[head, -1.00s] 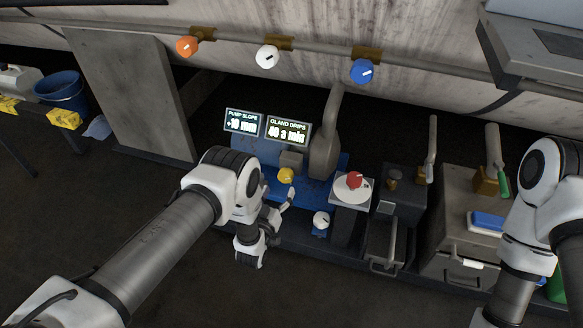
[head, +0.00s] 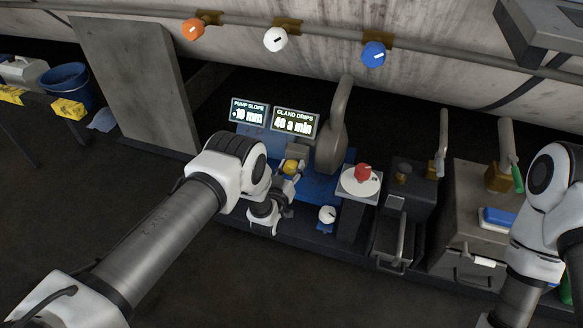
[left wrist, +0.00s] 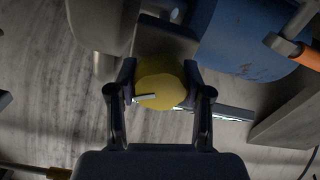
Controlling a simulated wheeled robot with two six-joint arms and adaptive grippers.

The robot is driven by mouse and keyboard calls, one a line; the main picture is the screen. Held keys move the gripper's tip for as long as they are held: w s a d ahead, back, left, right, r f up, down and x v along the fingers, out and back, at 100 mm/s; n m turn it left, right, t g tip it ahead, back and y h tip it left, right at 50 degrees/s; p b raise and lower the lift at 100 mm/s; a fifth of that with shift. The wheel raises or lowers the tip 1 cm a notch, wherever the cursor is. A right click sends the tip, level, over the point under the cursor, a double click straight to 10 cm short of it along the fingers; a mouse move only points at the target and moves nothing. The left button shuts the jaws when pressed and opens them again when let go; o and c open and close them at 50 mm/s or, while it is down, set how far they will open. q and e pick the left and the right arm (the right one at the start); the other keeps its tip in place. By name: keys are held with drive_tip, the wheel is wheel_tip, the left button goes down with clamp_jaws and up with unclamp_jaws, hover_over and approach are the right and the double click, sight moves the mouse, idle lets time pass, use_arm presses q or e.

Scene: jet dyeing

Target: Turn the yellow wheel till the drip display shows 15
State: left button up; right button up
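The yellow wheel (head: 291,166) is a small round knob on the blue pump unit, below the displays. In the left wrist view the yellow wheel (left wrist: 162,84) shows a pale pointer mark toward its lower left. My left gripper (head: 289,174) is at the wheel. Its two fingers (left wrist: 160,82) stand apart, one on each side of the wheel; whether the pads touch it I cannot tell. The gland drips display (head: 295,123) seems to read 40 a min, its digits slightly blurred. My right arm is at the right edge, its gripper out of view.
The pump slope display (head: 249,112) reads +10 mm. A red knob (head: 363,172) on a white dial and a lower white knob (head: 327,214) are close to the right. A grey lever (head: 336,125) rises behind. Orange, white and blue knobs line the pipe above.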

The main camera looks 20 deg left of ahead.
use_arm(q)
drive_tip(key=shift+m, duration=0.4)
drive_tip(key=m+p, duration=0.1)
drive_tip(key=m, duration=0.2)
drive_tip(key=shift+r+m, duration=0.1)
drive_tip(key=shift+m, duration=0.2)
drive_tip(key=m, duration=1)
drive_tip(key=shift+m+p, duration=0.4)
drive_tip(key=m, duration=0.4)
drive_tip(key=shift+m, duration=0.4)
drive_tip(key=o, duration=1.2)
drive_tip(key=shift+d, duration=0.1)
drive_tip(key=shift+c, duration=0.2)
